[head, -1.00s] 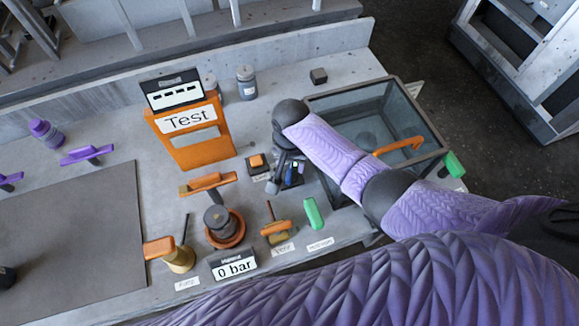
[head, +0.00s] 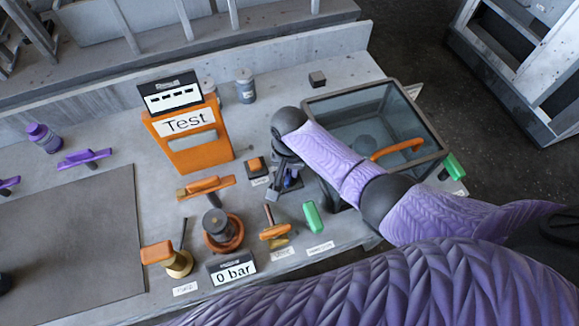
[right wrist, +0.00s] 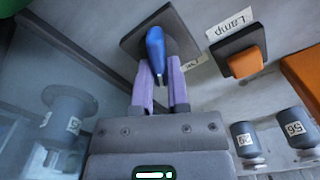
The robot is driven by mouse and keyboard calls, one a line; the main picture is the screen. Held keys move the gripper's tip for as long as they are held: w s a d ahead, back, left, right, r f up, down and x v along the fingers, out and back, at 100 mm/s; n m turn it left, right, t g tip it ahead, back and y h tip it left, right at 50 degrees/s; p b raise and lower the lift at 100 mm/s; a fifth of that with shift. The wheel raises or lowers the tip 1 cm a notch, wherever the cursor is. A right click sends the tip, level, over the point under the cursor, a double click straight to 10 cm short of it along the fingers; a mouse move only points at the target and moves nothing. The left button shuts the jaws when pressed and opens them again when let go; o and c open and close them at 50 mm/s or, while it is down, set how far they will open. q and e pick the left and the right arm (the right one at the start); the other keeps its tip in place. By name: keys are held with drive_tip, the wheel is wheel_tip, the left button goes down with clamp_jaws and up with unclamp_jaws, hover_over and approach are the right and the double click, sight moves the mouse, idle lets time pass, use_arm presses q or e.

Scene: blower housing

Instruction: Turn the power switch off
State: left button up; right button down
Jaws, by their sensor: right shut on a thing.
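The blue switch lever (right wrist: 155,46) stands on a dark square plate (right wrist: 183,30) in the right wrist view. The label beside it is partly hidden by a finger. My right gripper (right wrist: 161,72) has its two purple fingers on either side of the lever and is shut on it. In the head view my right gripper (head: 286,178) is over the bench beside the glass-topped box, and the switch under it is mostly hidden. My left gripper is not in view.
An orange lamp button (right wrist: 244,62) is close beside the switch. The dark-framed glass box (head: 437,150) with an orange handle (head: 398,149) stands to the right. An orange Test panel (head: 190,150), a green block (head: 313,216) and orange-handled valves (head: 275,231) are around it.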

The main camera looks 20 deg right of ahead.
drive_tip(key=n+p, duration=0.1)
drive_tip(key=n, duration=0.1)
drive_tip(key=shift+a+r+n, duration=0.1)
drive_tip(key=shift+n, duration=0.3)
drive_tip(key=n+p, duration=0.1)
drive_tip(key=n, duration=0.1)
drive_tip(key=shift+a+n, duration=0.1)
drive_tip(key=shift+n, duration=0.2)
drive_tip(key=n, duration=0.3)
drive_tip(key=shift+a+p, duration=0.15)
drive_tip(key=shift+p, duration=0.15)
drive_tip(key=shift+a+n, duration=0.1)
drive_tip(key=shift+n, duration=1.5)
drive_tip(key=c, duration=0.6)
unclamp_jaws()
